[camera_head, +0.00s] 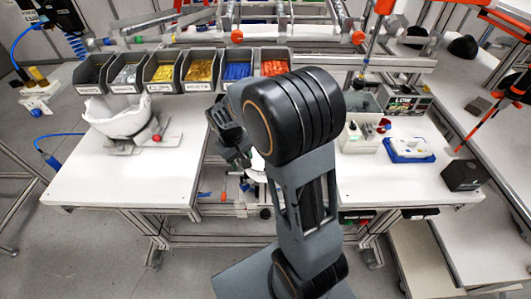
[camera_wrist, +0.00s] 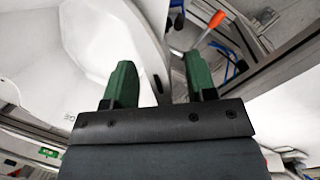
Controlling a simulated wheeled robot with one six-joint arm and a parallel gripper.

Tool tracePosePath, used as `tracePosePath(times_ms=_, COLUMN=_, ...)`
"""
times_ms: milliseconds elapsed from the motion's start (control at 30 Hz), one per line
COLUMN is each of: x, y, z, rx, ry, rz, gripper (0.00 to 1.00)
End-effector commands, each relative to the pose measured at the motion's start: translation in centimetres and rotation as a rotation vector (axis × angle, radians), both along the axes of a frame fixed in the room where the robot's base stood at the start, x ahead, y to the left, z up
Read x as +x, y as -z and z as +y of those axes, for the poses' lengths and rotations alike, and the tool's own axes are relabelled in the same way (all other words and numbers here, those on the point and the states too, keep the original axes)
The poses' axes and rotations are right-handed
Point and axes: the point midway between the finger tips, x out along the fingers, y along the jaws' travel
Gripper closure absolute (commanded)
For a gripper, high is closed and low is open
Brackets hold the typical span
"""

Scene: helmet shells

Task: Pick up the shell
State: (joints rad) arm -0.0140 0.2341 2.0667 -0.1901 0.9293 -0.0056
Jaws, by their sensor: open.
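A white helmet shell (camera_head: 118,117) sits on a grey fixture (camera_head: 150,140) on the left table, with a red knob at its right side. My gripper (camera_head: 240,157) is right of this shell, over the gap between the tables, partly hidden by my arm. A white rounded thing (camera_head: 257,162) shows partly behind my arm.
Grey bins (camera_head: 198,72) with coloured parts line the back of the left table. The right table holds a white box (camera_head: 357,140), a blue tray (camera_head: 408,150) and a black cube (camera_head: 463,175). An orange-tipped lever (camera_wrist: 217,19) and metal profiles are near the right finger.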

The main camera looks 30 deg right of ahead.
Motion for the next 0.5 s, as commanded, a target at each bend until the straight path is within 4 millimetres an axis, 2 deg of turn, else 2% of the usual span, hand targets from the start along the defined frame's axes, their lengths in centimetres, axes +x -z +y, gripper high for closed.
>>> tracePosePath(times_ms=267, x=-0.02, y=0.3, z=-0.07, rx=0.0, ry=0.001, rz=0.0, gripper=0.49)
tracePosePath(times_ms=500, x=-0.02, y=0.27, z=-0.07, rx=0.0, ry=0.001, rz=0.0, gripper=0.71)
